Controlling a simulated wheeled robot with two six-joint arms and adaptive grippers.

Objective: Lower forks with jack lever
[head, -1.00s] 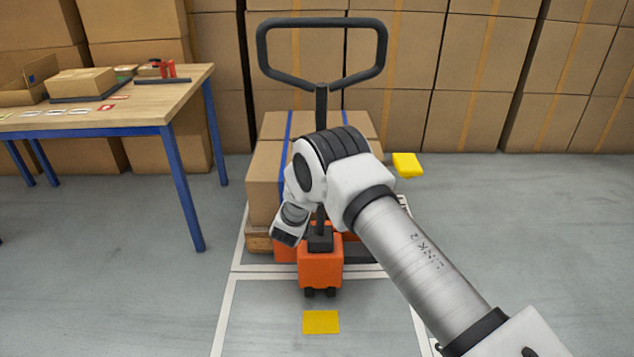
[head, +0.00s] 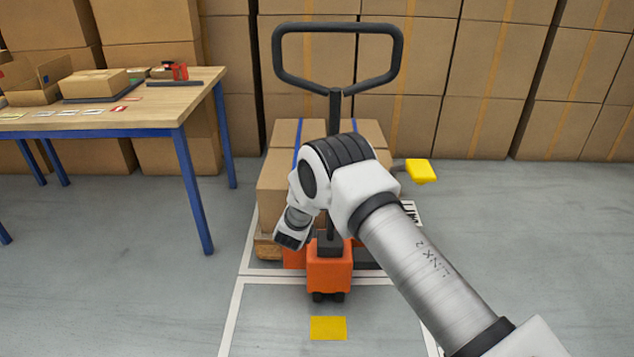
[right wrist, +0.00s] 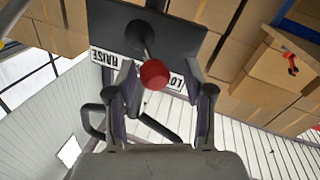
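The orange pallet jack (head: 329,272) stands in the middle of the head view, with its black loop handle (head: 338,93) upright. In the right wrist view, the jack lever's red round knob (right wrist: 153,74) sticks out on a dark rod from a black plate (right wrist: 150,30). The plate has a RAISE label (right wrist: 103,57) and a partly covered label starting "LO" (right wrist: 176,82). My right gripper (right wrist: 159,76) is open, with one finger on each side of the knob and gaps visible. In the head view my right arm hides the lever and gripper. My left gripper is not in view.
Cartons (head: 270,185) on a wooden pallet sit on the jack. A table with blue legs (head: 192,190) stands at the left. Stacked boxes (head: 470,90) line the back. A yellow block (head: 421,171) shows right of the handle. The floor right of the jack is clear.

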